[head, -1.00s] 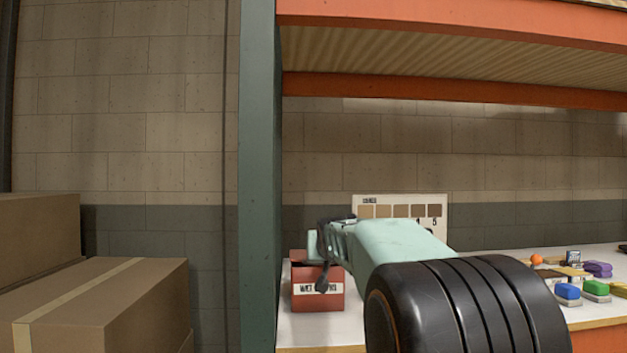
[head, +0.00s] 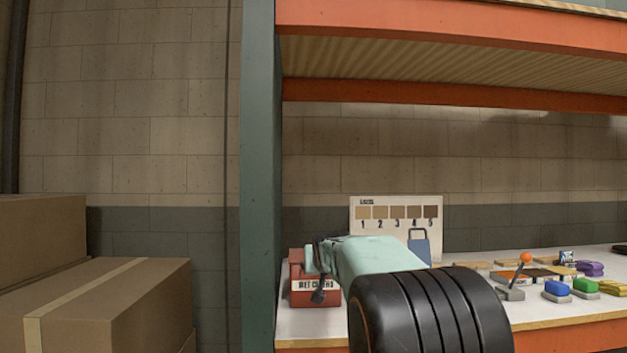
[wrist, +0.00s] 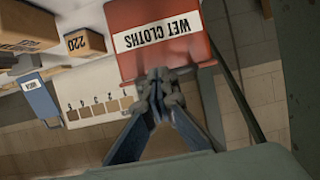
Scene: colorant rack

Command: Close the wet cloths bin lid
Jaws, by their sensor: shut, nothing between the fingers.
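The red wet cloths bin (head: 330,299) stands at the left end of the shelf, with a white label on its front. My arm covers part of it in the head view. In the wrist view the bin (wrist: 130,68) appears upside down, its "WET CLOTHS" label readable. My gripper (wrist: 158,73) is shut and empty, its fingertips overlapping the bin's red face near the edge. Whether they touch it I cannot tell. In the head view my gripper (head: 319,296) overlaps the bin's front. The lid's position is not clear from these views.
A numbered swatch board (head: 400,200) stands behind my arm, with a blue-grey handled item (head: 420,245) beside it. A green post (head: 259,200) rises left of the bin. Cardboard boxes (head: 120,310) stand further left.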

